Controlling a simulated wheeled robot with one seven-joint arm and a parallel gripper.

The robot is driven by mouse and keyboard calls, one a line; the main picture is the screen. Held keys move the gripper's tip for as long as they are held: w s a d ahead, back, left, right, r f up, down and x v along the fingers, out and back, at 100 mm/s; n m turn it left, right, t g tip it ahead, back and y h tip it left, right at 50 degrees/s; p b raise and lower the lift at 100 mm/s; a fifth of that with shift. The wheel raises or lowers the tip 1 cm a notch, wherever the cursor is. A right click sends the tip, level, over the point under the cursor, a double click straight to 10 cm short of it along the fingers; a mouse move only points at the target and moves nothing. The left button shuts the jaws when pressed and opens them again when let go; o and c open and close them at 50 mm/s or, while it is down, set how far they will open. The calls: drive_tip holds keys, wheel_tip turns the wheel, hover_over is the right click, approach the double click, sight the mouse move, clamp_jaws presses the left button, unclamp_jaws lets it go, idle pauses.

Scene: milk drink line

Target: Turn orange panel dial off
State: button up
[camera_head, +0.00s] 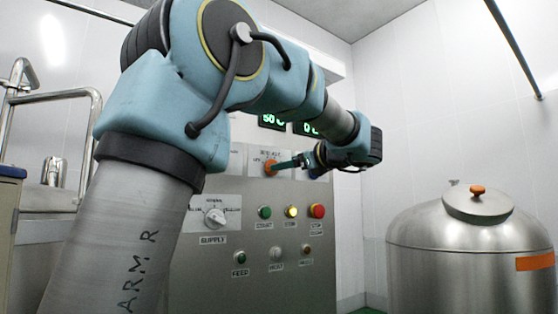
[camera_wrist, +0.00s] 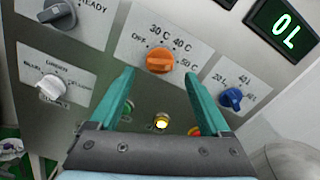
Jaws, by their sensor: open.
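The orange dial (camera_wrist: 159,60) is on the grey panel, on a white plate marked OFF, 30 C, 40 C and 50 C. Its grip bar looks roughly level in the wrist view, but I cannot tell which mark it points at. My gripper (camera_wrist: 158,73) is open, with one green finger on each side of the dial in that view. I cannot tell whether the fingertips touch it. In the head view the orange dial (camera_head: 270,171) shows at the tip of my gripper (camera_head: 284,165), which reaches in from the right and partly hides the plate.
A blue dial (camera_wrist: 232,98) is to the right, a white supply dial (camera_wrist: 53,86) lower left and a dark dial (camera_wrist: 60,15) upper left. Green, yellow and red buttons (camera_head: 317,211) sit below. A steel tank (camera_head: 465,255) stands at right.

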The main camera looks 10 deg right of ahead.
sight(269, 162)
drive_tip(key=p+x, duration=0.1)
drive_tip(key=x, duration=0.3)
drive_tip(key=shift+w+a, duration=0.15)
drive_tip(key=shift+w, duration=0.15)
drive_tip(key=shift+f, duration=0.1)
clamp_jaws()
idle(0.4)
